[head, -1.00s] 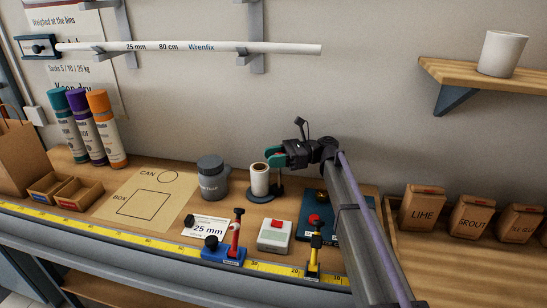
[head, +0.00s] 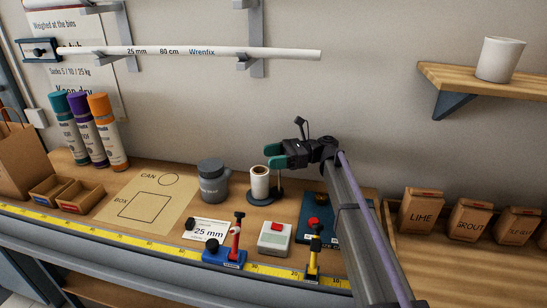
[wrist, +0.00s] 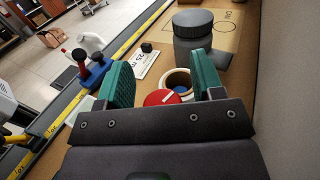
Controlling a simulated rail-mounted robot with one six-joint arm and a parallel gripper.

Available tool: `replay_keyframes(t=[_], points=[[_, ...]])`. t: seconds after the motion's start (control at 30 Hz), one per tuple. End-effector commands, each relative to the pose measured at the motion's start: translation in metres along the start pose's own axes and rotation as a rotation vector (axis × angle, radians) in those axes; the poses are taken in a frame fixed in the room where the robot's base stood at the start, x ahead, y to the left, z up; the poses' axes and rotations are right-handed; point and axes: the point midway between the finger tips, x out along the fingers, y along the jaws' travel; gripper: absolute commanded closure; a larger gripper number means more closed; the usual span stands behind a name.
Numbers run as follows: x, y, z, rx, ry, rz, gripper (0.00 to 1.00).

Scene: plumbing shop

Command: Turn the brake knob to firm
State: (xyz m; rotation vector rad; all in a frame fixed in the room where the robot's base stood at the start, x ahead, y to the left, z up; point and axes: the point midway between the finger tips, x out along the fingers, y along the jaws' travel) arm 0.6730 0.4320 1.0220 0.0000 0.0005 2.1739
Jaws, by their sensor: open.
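A round red knob (wrist: 162,97) with a white mark shows between my fingers in the wrist view; I take it for the brake knob. A roll of white material (head: 260,183) stands on a dark base right beside it. In the wrist view the roll's open top (wrist: 178,82) shows behind the knob. My gripper (head: 271,156) has teal fingers and is above the right side of the roll's base. In the wrist view the gripper (wrist: 160,65) is open, a finger on each side of the knob. Contact cannot be told. The knob's setting labels are not readable.
A grey jar (head: 212,183) stands left of the roll. A pale box with a red button (head: 274,238) and a dark blue panel (head: 320,220) are in front. A red post on a blue block (head: 235,245) and a yellow post (head: 314,258) stand by the yellow tape (head: 150,243).

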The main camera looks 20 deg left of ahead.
Motion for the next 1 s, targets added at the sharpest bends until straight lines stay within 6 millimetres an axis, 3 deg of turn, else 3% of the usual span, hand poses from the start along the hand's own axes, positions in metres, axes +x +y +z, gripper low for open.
replay_keyframes(t=[0.03,0.3,0.73,0.87,1.0], points=[[0.0,0.0,0.02,0.0,0.0,0.0,0.39],[0.0,0.0,0.082,0.0,0.0,0.0,0.39],[-0.001,0.0,0.089,0.0,0.0,-0.001,0.38],[-0.007,0.002,0.112,0.0,0.0,-0.01,0.38],[-0.018,0.021,0.149,0.016,0.078,-0.041,0.38]])
